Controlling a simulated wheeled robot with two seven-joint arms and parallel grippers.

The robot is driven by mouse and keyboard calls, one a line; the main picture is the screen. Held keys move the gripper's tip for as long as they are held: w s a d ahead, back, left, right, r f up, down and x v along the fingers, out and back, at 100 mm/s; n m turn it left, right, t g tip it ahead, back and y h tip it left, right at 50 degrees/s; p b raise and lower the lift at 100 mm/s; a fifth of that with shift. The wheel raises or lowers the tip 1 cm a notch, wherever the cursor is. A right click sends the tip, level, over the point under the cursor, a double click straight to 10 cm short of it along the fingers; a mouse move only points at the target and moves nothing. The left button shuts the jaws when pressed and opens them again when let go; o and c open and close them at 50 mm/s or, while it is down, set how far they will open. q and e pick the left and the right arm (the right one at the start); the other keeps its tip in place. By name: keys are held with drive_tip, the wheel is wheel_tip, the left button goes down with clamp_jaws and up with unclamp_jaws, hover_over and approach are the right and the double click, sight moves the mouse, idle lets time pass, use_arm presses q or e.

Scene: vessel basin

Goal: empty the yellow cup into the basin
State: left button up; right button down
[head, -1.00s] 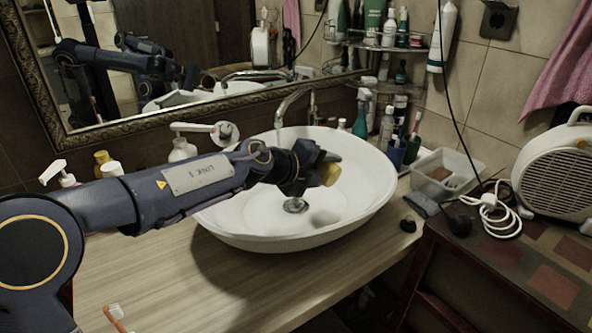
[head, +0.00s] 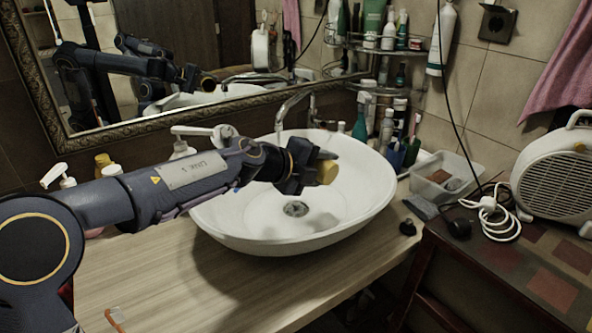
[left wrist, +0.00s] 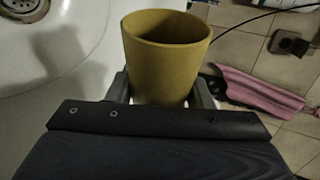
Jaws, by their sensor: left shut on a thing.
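The yellow cup (head: 327,173) is held above the white basin (head: 362,195), over its inner right part. My left gripper (head: 313,168) is shut on the cup, partly hiding it in the head view. In the left wrist view the cup (left wrist: 166,68) sits between the two fingers of the gripper (left wrist: 164,92). Its mouth shows there with a dark inside, and no contents can be made out. The basin (left wrist: 90,60) and its drain also show in that view. My right gripper is not in view.
The faucet (head: 291,107) stands behind the basin. A shelf with bottles (head: 385,45) and a clear plastic box (head: 445,177) are to the right. A white heater (head: 555,175) and a coiled white cable (head: 497,222) are farther right. The front counter (head: 180,285) is mostly clear.

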use_arm(q)
drive_tip(key=shift+w+a+r+n+g+h+p, duration=0.2)
drive_tip(key=shift+r+n+p, duration=0.25)
drive_tip(key=shift+p, duration=0.4)
drive_tip(key=shift+a+r+n+g+h+p, duration=0.1)
drive_tip(key=shift+r+n+g+h+p, duration=0.3)
drive_tip(key=shift+p, duration=0.45)
drive_tip(key=shift+w+a+r+n+g+h+p, duration=0.2)
drive_tip(key=shift+w+r+n+h+p, duration=0.3)
drive_tip(key=shift+p, duration=0.7)
drive_tip(key=shift+a+r+n+g+h+p, duration=0.1)
drive_tip(key=shift+a+n+h+p, duration=0.15)
drive_tip(key=shift+n+p, duration=0.65)
drive_tip(key=shift+w+a+r+n+h+p, duration=0.45)
drive_tip(key=shift+n+h+p, duration=0.3)
drive_tip(key=shift+p, duration=1.5)
drive_tip(key=shift+w+a+r+n+h+p, duration=0.2)
drive_tip(key=shift+w+a+n+h+p, duration=0.35)
drive_tip(key=shift+n+p, duration=0.8)
idle(0.6)
